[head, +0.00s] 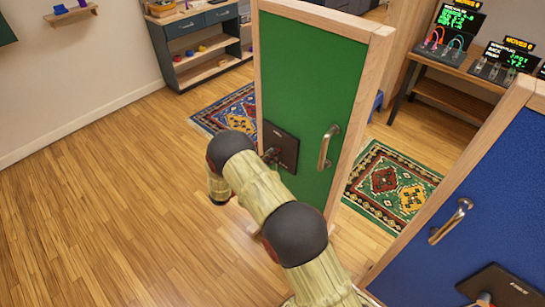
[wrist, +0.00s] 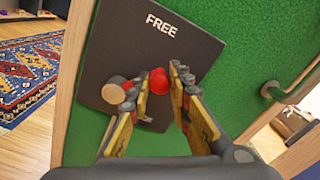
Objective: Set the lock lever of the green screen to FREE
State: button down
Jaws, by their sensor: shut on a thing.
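The green screen (head: 305,90) stands upright in a pale wood frame, and its green face (wrist: 255,40) fills much of the wrist view. Its dark lock plate (head: 288,148) is left of the metal handle. In the wrist view the plate (wrist: 200,45) carries the word FREE near its top edge. A round tan boss (wrist: 116,92) sits at the plate's left, and the lever's red knob (wrist: 158,82) is to its right. My gripper (wrist: 160,80) is shut on the red knob. The fingers hide much of the lever, and the second label is not readable.
A blue screen (head: 500,190) with its own handle and lock plate stands at the right. The screen's metal handle (head: 327,147) is right of the plate. Rugs (head: 395,190) lie behind the screen. Wood floor at the left (head: 90,200) is clear.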

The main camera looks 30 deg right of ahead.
jog(key=shift+w+a+r+n+p, duration=0.3)
jog(key=shift+w+n, duration=0.2)
jog(key=shift+n, duration=0.35)
jog(key=shift+w+a+r+n+p, duration=0.1)
jog(key=shift+w+r+n+p, duration=0.2)
jog(key=shift+w+n, duration=0.4)
jog(key=shift+w+a+r+n+p, duration=0.2)
jog(key=shift+w+n+p, duration=0.2)
jog(key=shift+n, duration=0.55)
jog(key=c, duration=1.6)
grip_release()
jog(key=shift+c, duration=0.2)
jog(key=v, duration=1.2)
